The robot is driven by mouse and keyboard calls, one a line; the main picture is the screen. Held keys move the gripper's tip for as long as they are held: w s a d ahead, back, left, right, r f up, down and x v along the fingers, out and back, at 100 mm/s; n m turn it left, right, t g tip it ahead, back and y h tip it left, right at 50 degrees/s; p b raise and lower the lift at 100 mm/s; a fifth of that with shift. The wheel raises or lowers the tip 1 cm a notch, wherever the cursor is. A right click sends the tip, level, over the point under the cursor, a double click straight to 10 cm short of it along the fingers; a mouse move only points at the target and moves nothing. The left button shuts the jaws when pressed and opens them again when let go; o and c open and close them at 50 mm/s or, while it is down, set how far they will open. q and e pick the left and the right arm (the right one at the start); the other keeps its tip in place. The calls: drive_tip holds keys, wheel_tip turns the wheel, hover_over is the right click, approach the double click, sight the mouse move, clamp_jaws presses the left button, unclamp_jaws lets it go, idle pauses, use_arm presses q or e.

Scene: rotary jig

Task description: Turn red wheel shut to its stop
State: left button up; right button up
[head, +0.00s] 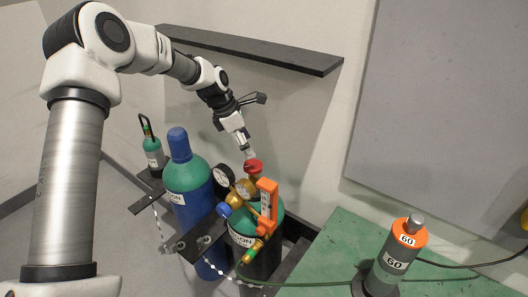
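The red wheel (253,167) sits on top of the green and dark cylinder (243,227), behind its gauges and brass regulator. My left gripper (247,154) reaches down from the upper left, with its fingertips at the wheel's upper edge. I cannot tell whether the fingers touch the wheel or how far apart they are. The wheel's turn angle is too small to read. My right gripper is not in view.
A blue-capped cylinder (185,180) stands left of the wheel's cylinder, and a small green bottle (153,152) farther left. An orange tool-like part (267,203) rises close by the wheel. A black shelf (250,48) is behind. A green table (335,262) bears an orange-topped cylinder (395,255).

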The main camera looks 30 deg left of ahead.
sight(254, 163)
use_arm(q)
drive_tip(key=s+f, duration=0.1)
drive_tip(key=s+d+f, duration=0.1)
drive_tip(key=shift+s+f+p, duration=0.2)
drive_tip(key=shift+f+p, duration=0.15)
drive_tip(key=shift+f, duration=0.05)
drive_tip(key=w+f, duration=0.2)
drive_tip(key=f, duration=0.1)
drive_tip(key=shift+w+d+f, duration=0.2)
drive_tip(key=shift+w+d, duration=0.1)
drive_tip(key=shift+d, duration=0.1)
drive_tip(key=shift+s+r, duration=0.35)
drive_tip(key=shift+s, duration=0.15)
drive_tip(key=c, duration=1.1)
drive_tip(key=shift+c, duration=0.3)
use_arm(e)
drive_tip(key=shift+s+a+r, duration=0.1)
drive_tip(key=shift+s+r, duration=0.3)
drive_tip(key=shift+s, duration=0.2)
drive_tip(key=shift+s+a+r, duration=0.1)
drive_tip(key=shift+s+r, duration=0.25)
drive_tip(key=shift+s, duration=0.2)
